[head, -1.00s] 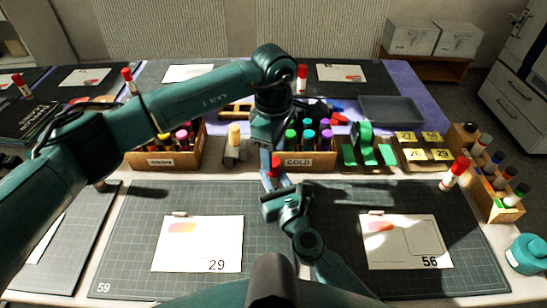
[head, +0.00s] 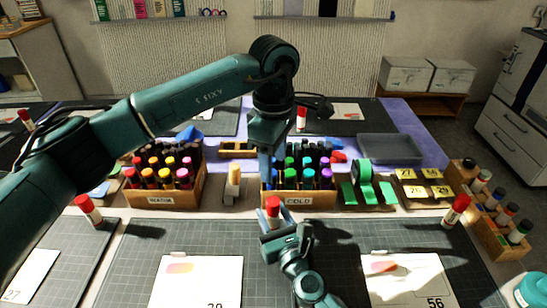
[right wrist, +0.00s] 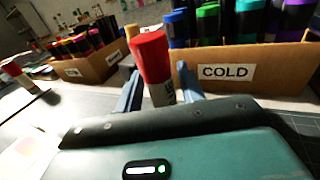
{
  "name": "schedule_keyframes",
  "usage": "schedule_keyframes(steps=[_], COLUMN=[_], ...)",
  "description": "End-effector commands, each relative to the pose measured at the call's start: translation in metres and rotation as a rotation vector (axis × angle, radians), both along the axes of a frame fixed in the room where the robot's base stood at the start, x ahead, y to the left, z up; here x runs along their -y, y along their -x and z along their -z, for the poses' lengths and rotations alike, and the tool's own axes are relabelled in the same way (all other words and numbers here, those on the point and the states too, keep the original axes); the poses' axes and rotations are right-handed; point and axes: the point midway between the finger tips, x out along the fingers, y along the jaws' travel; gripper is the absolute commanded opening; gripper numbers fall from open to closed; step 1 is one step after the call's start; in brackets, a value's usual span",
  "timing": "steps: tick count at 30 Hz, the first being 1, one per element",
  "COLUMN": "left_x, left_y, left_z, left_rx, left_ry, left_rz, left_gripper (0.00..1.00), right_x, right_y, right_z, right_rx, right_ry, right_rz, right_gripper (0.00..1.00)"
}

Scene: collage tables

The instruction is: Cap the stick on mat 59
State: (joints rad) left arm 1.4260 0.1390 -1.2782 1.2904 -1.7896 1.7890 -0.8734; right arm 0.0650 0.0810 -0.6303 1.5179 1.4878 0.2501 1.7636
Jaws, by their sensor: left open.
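The glue stick (head: 272,208) with a red cap on its top stands nearly upright between the fingers of my right gripper (head: 273,228), over the far part of mat 59 (head: 128,268). In the right wrist view the red cap (right wrist: 149,52) sits on the white barrel (right wrist: 162,94), with a blue finger on each side. My right gripper is shut on the barrel. My left gripper (head: 267,184) is open just above the cap, pointing down; its fingertips are partly hard to make out against the boxes.
The COLD marker box (head: 299,199) stands just behind the grippers, with the WARM box (head: 168,199) to its left. Other red-capped sticks stand at left (head: 88,209) and right (head: 456,209).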

Motion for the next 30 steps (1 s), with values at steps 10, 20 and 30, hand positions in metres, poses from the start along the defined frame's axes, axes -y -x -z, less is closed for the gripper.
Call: schedule_keyframes(steps=[10, 20, 30], left_x=[0.0, 0.0, 0.0], left_y=[0.0, 0.0, 0.0], left_z=[0.0, 0.0, 0.01], left_rx=[0.0, 0.0, 0.0], left_ry=[0.0, 0.0, 0.0], left_rz=[0.0, 0.0, 0.0], left_gripper=[0.53, 0.53, 0.53], right_x=[0.0, 0.016, 0.04], right_y=[0.0, 0.041, 0.1], right_z=[0.0, 0.002, 0.002], right_rx=[0.0, -0.004, -0.002], right_ry=[0.0, 0.001, 0.001], right_rz=[0.0, 0.0, 0.0], right_gripper=[0.5, 0.5, 0.5])
